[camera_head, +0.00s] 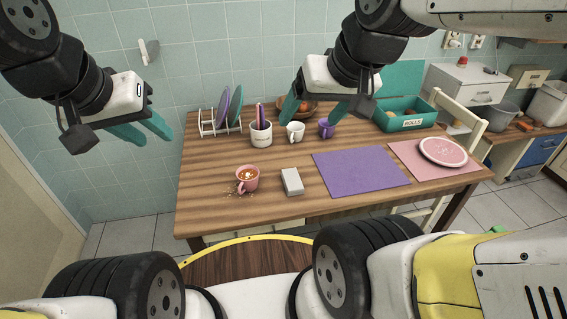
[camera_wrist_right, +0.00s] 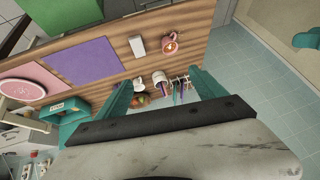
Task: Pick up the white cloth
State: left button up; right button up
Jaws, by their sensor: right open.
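A small white-grey folded block, which looks like the white cloth (camera_head: 292,182), lies on the wooden table near its front edge. It sits between the pink mug and the purple mat. It also shows in the right wrist view (camera_wrist_right: 138,46). My right gripper (camera_head: 311,117) is open and empty, raised above the back of the table, farther back than the cloth. Its teal fingers are spread wide in the right wrist view (camera_wrist_right: 163,85), with the cloth beyond them. My left gripper (camera_head: 155,139) hangs left of the table, its fingers apart and empty.
A pink mug (camera_head: 247,180) with crumbs stands left of the cloth. A purple mat (camera_head: 360,171) lies to the right, then a pink plate (camera_head: 443,151). A utensil cup (camera_head: 261,134), white mug (camera_head: 296,131), purple cup (camera_head: 326,128), dish rack (camera_head: 221,122) and teal crate (camera_head: 405,121) stand behind.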

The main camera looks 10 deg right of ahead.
jog(key=w+f+g, duration=0.2)
jog(key=w+f, duration=0.2)
jog(key=w, duration=0.5)
jog(key=g+h, duration=0.2)
jog(key=g, duration=0.2)
send_over(292, 178)
notch_tip(292, 178, down, 24)
jog(key=r, duration=0.1)
notch_tip(292, 178, down, 11)
jog(key=shift+f, duration=0.1)
jog(key=c, duration=1.6)
jog(key=shift+r, duration=0.2)
